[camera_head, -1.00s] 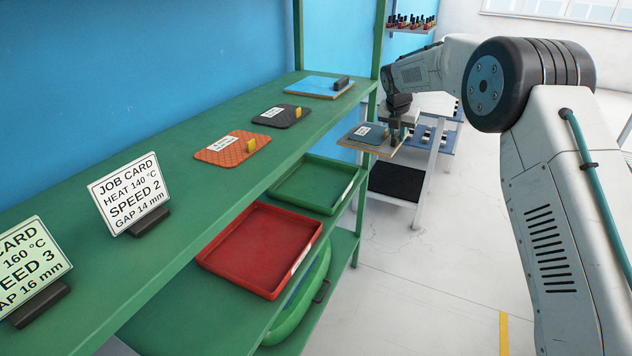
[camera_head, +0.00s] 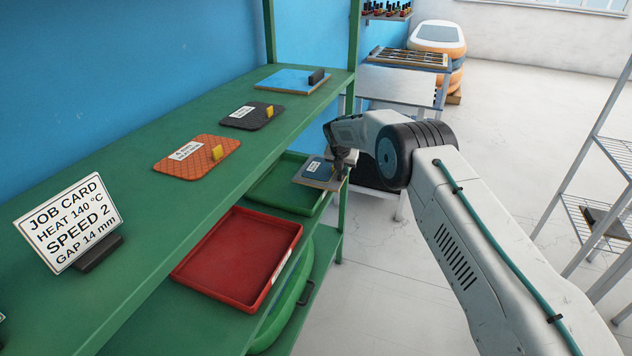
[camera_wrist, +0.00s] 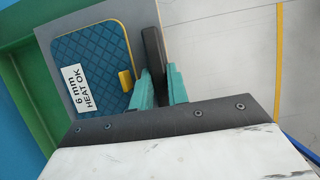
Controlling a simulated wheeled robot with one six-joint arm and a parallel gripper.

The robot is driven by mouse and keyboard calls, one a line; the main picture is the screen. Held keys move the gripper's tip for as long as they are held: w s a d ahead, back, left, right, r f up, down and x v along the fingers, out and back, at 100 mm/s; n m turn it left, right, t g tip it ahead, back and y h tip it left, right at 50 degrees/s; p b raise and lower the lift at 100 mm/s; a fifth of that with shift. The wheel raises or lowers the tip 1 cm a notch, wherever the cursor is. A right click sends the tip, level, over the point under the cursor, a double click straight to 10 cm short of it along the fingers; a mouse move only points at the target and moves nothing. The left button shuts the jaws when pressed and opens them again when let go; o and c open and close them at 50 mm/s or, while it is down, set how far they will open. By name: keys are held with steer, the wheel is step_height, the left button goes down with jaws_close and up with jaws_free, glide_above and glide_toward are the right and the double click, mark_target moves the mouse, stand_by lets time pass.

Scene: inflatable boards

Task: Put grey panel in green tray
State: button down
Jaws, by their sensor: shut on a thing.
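My gripper (camera_head: 338,172) is shut on the black upright grip of the grey panel (camera_head: 302,180). In the wrist view the teal fingers (camera_wrist: 160,88) are on either side of that black grip (camera_wrist: 153,48). The grey panel (camera_wrist: 44,42) carries a blue quilted pad (camera_wrist: 95,60) with a yellow tab and a white label reading "6 mm HEAT OK". The green tray (camera_head: 262,197) is on the lower shelf. In the head view the held panel overlaps the tray's right part and looks above it; the exact height is unclear. The panel hides part of the tray.
A red tray (camera_head: 240,258) stands empty nearer on the lower shelf. The upper green shelf (camera_head: 130,175) overhangs, with orange (camera_head: 195,165), black and blue boards and a job card (camera_head: 70,222). A green post (camera_head: 341,225) stands close by my gripper. Open floor lies right.

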mark_target(318, 177)
steer(key=a, duration=0.2)
steer(key=s+a, duration=0.1)
steer(key=a, duration=0.5)
steer(key=shift+s+a+f, duration=0.1)
steer(key=shift+s+f, duration=0.15)
steer(key=shift+f, duration=0.15)
steer(key=shift+a+f, duration=0.15)
steer(key=shift+f, duration=0.75)
steer(key=shift+a+f, duration=0.15)
steer(key=shift+f, duration=0.7)
steer(key=shift+f, duration=0.15)
steer(key=c, duration=1.6)
jaws_free()
steer(key=shift+c, duration=0.2)
